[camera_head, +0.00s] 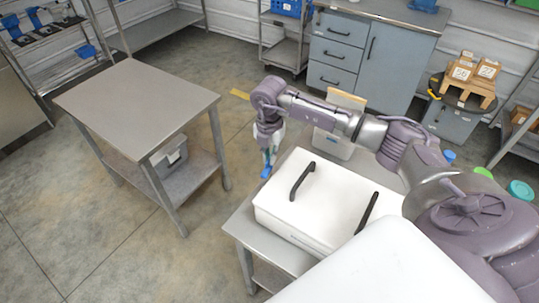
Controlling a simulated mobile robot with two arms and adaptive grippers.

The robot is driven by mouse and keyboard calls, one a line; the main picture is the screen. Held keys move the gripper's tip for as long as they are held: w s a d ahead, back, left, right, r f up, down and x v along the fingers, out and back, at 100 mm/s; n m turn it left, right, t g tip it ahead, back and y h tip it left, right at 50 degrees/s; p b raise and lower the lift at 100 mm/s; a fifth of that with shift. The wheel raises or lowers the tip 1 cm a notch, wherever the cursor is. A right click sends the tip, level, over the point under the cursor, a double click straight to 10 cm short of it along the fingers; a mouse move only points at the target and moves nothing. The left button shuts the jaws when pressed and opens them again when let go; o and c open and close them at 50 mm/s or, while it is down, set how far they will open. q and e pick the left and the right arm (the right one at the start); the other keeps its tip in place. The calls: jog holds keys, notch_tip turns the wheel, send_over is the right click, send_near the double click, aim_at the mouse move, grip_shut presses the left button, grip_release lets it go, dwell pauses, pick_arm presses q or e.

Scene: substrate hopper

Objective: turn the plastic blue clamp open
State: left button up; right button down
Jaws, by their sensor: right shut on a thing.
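My right gripper (269,157) reaches down at the left side of a white box (325,215) with black handles on its lid. It is shut on the blue clamp (265,173), a small blue piece showing just below the fingers. Most of the clamp is hidden by the gripper, so its turn angle cannot be told. My left gripper is not in view.
The white box stands on a metal table (243,228). A separate steel table (140,98) with a lower shelf stands at left, with clear floor between. Grey drawer cabinets (340,62) stand behind. A dark round-topped stand (455,105) holds wooden crates (473,75) at right.

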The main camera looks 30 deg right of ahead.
jog(key=shift+w+r+m, duration=0.1)
jog(key=shift+m, duration=0.8)
jog(key=c, duration=1.3)
grip_release()
notch_tip(320, 180, up, 12)
